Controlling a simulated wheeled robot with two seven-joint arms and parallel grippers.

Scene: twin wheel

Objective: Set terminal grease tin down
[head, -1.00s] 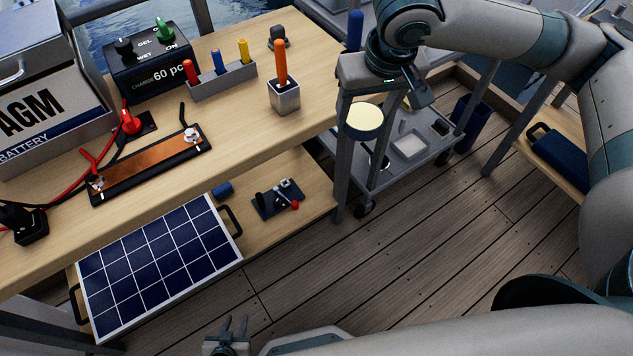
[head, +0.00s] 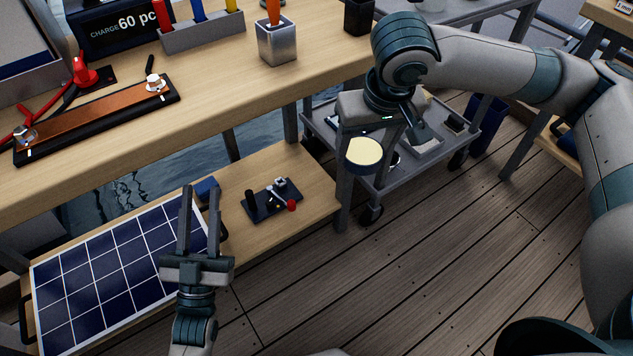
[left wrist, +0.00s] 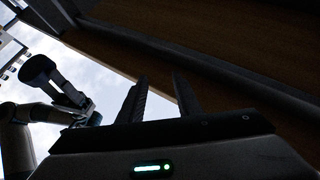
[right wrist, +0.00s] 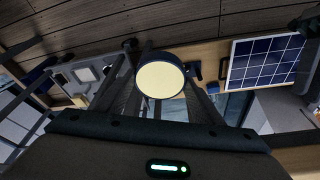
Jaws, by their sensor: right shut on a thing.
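The grease tin (head: 364,151) is a short round tin with a cream top and a dark side. My right gripper (head: 370,132) is shut on it and holds it in the air, beside the workbench's right end. The tin (right wrist: 160,80) also shows between the fingers in the right wrist view, its cream face toward the camera. My left gripper (head: 200,192) is open and empty, pointing up in front of the lower shelf. Its two fingers (left wrist: 160,92) stand apart with nothing between them in the left wrist view.
The wooden workbench (head: 215,95) carries a copper bar (head: 95,120), a marker rack (head: 202,35) and a metal cup (head: 277,45). The lower shelf (head: 310,195) holds a solar panel (head: 110,270) and a small black device (head: 270,202). A grey cart (head: 375,195) stands behind the tin. The deck at right is clear.

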